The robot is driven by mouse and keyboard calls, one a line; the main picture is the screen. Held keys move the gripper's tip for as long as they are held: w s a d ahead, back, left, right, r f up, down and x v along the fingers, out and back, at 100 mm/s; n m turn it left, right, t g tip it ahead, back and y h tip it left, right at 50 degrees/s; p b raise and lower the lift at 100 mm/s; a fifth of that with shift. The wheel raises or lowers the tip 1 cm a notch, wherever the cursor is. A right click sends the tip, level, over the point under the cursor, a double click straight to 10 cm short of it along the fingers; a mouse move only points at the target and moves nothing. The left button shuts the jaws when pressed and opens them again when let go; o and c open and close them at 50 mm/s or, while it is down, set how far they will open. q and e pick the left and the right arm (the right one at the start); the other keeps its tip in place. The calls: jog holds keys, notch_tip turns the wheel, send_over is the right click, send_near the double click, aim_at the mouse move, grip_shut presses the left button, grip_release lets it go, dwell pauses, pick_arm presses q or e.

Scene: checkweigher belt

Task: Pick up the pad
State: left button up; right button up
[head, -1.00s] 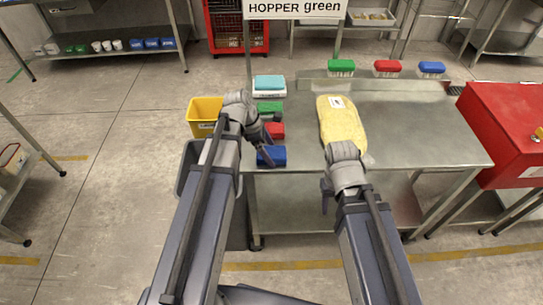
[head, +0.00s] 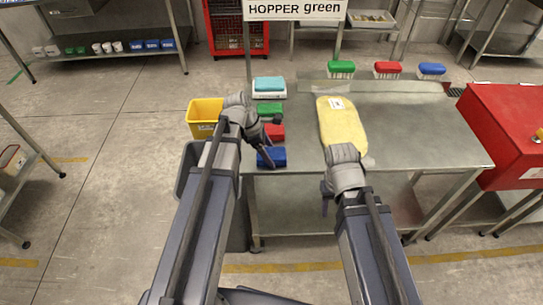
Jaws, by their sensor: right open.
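Small block-like pads lie in a column on the left part of the steel table (head: 420,135): a green pad (head: 270,108), a red pad (head: 275,132) and a blue pad (head: 278,154). A teal pad-like block (head: 269,82) sits on a white scale (head: 268,95) behind them. I cannot tell which is the task's pad. My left gripper (head: 268,140) is over the left table edge, beside the red and blue pads and partly covering them; its jaw gap is unclear. My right gripper (head: 327,197) is open at the table's front edge, apart from the pads; its fingers are mostly hidden.
A yellow labelled bag (head: 342,124) lies mid-table, ahead of my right wrist. Green (head: 341,67), red (head: 387,67) and blue (head: 432,69) brushes stand at the back edge. A yellow bin (head: 204,112) is left of the table; a red cabinet (head: 505,125) stands right. The table's right half is clear.

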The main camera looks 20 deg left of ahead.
aim_at(270, 153)
pick_arm(q)
jog(key=c, duration=0.8)
jog(key=shift+r, duration=0.15)
pick_arm(e)
jog(key=shift+r, duration=0.1)
pick_arm(q)
notch_tip(270, 153, up, 10)
jog(key=p, duration=1)
jog(key=shift+r, duration=0.1)
pick_arm(e)
notch_tip(270, 153, up, 10)
jog(key=shift+r, duration=0.15)
